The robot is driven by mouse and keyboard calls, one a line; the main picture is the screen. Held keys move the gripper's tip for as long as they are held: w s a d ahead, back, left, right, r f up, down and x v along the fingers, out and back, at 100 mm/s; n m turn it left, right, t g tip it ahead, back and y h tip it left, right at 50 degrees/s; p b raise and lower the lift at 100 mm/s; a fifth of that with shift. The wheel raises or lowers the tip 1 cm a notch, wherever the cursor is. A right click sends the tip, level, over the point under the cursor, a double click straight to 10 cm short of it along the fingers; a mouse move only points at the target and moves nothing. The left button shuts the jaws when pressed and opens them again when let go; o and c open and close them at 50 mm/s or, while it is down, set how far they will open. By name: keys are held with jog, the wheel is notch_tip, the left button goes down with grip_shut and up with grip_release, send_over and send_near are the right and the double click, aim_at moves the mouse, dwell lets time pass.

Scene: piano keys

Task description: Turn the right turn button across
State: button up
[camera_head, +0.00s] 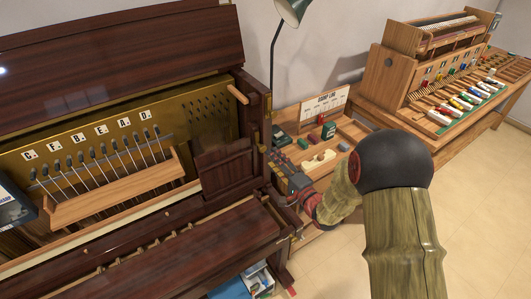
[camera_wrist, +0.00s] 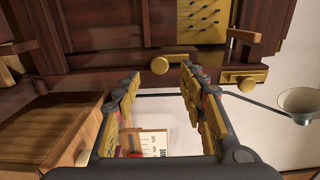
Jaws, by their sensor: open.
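Two brass fittings sit on the dark right end of the piano case. In the wrist view, one has a round knob (camera_wrist: 160,66) and a short bar. The other brass fitting (camera_wrist: 246,79) lies farther right, with a flat plate and a knob. I cannot tell for certain which is the right turn button. My gripper (camera_wrist: 160,76) is open and empty; the first knob shows between its fingertips, apparently apart from them. In the head view my gripper (camera_head: 283,172) is at the piano's right end, its fingers hard to make out.
A wooden handle (camera_wrist: 243,36) projects near the second brass fitting. A lamp (camera_head: 293,10) stands behind. A workbench (camera_head: 349,130) with a sign (camera_head: 323,103) and small blocks lies right of the piano. Another keyboard model (camera_head: 440,50) stands farther right. The floor (camera_head: 480,220) at right is clear.

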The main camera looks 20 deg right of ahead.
aim_at(264, 150)
jog(key=b+x, duration=0.1)
jog(key=x, duration=0.4)
jog(key=shift+a+f, duration=0.1)
jog(key=shift+f, duration=0.05)
jog(key=shift+w+a, duration=0.15)
jog(key=shift+w, duration=0.45)
jog(key=shift+c, duration=1)
grip_shut()
